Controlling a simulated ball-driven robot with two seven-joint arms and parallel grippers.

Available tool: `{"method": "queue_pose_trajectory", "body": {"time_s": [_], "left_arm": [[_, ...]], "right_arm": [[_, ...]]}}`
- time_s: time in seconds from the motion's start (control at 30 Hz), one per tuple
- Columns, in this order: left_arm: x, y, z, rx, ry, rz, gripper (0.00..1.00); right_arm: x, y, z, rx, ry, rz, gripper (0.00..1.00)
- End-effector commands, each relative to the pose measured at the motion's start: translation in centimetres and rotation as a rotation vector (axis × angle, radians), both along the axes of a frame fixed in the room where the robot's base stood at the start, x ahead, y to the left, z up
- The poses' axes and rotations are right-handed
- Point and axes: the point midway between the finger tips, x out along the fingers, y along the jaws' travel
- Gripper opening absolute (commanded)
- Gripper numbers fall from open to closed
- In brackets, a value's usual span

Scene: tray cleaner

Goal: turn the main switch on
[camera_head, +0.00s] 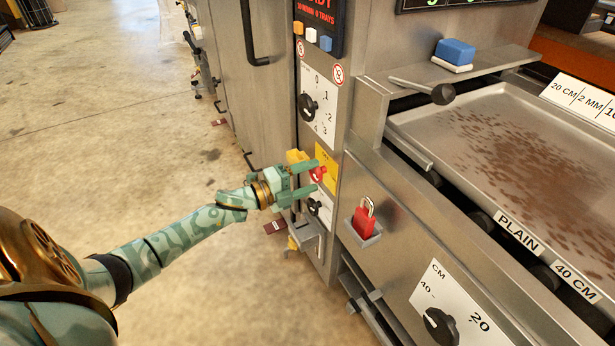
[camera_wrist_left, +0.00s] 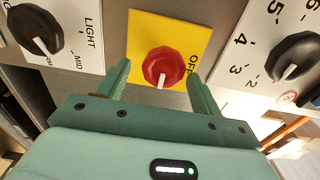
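The main switch is a red round knob (camera_head: 318,173) on a yellow plate (camera_head: 326,160) on the machine's front panel. In the left wrist view the knob (camera_wrist_left: 164,67) has a white mark at its lower edge, and part of the word OFF shows on the plate (camera_wrist_left: 141,28) to its right. My left gripper (camera_head: 309,178) is open at the knob, with one finger on each side of it. In the left wrist view a gap shows between the knob and the left finger; the right fingertip is close to it, and contact cannot be told. My right gripper is not in view.
A black dial (camera_head: 308,107) with numbers sits above the switch, and another black knob (camera_head: 314,206) below it. A metal tray (camera_head: 450,105) with brown crumbs lies farther right. Open floor (camera_head: 110,130) is at the left.

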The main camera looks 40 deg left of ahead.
Motion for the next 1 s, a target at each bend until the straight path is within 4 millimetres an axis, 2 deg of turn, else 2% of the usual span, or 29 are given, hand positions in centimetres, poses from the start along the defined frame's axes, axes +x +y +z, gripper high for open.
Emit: {"method": "queue_pose_trajectory", "body": {"time_s": [0.3,0.43,0.53,0.63,0.8,1.0], "left_arm": [[-0.1,0.1,0.2,-0.002,-0.003,0.001,0.68],[-1.3,0.6,0.4,-0.003,-0.003,0.002,0.68],[-3.3,1.4,0.6,-0.004,-0.003,0.002,0.68],[-5.9,2.5,0.6,-0.002,-0.002,0.002,0.68],[-10.2,4.3,0.6,-0.003,-0.002,0.003,0.68],[-13.7,5.7,0.3,-0.002,-0.001,0.002,0.68]], "right_arm": [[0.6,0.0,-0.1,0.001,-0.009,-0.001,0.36],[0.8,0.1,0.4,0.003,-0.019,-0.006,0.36],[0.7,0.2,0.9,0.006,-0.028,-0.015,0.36],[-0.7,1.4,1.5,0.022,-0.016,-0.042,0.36],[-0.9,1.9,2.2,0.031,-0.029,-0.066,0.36],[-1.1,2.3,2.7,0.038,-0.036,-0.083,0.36]]}}
